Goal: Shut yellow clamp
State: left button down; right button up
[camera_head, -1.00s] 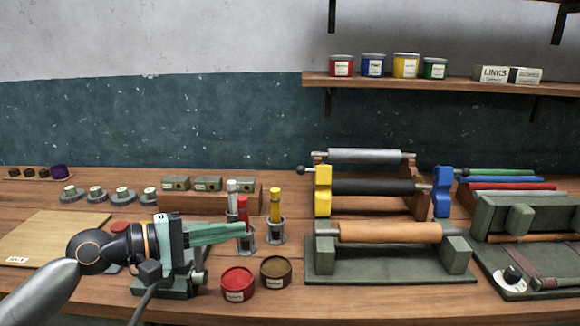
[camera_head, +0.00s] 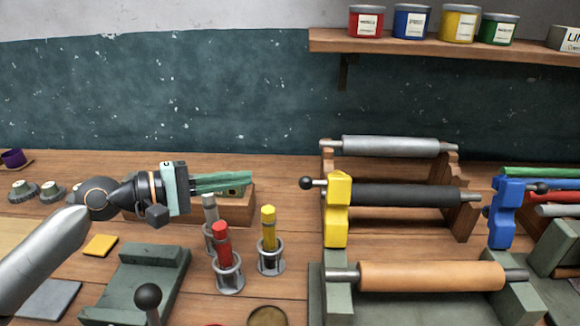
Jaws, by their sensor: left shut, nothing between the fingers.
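The yellow clamp (camera_head: 338,222) stands upright at the left end of the black roller (camera_head: 405,194). Its short lever ends in a black knob (camera_head: 306,183), which sticks out to the left. My left gripper (camera_head: 246,180) comes in from the left with its green fingers together and nothing between them. It points right, toward the knob, with a gap between fingertips and knob. It hides part of a small box behind it. My right gripper is not in view.
Tubes with red (camera_head: 223,246) and yellow (camera_head: 268,230) caps stand in holders below and right of my gripper. A tan roller (camera_head: 430,276) lies in front of the clamp. A blue clamp (camera_head: 503,214) stands further right. A shelf with paint tins (camera_head: 366,21) hangs above.

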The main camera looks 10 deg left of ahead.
pick_arm(q)
jog(key=w+d+p, duration=0.2)
jog(key=d+p, duration=0.2)
jog(key=d, duration=0.5)
jog(key=shift+w, duration=0.3)
jog(key=shift+s, duration=0.1)
jog(key=shift+s+d+m, duration=0.1)
jog(key=shift+s+m, duration=0.2)
jog(key=shift+m, duration=0.1)
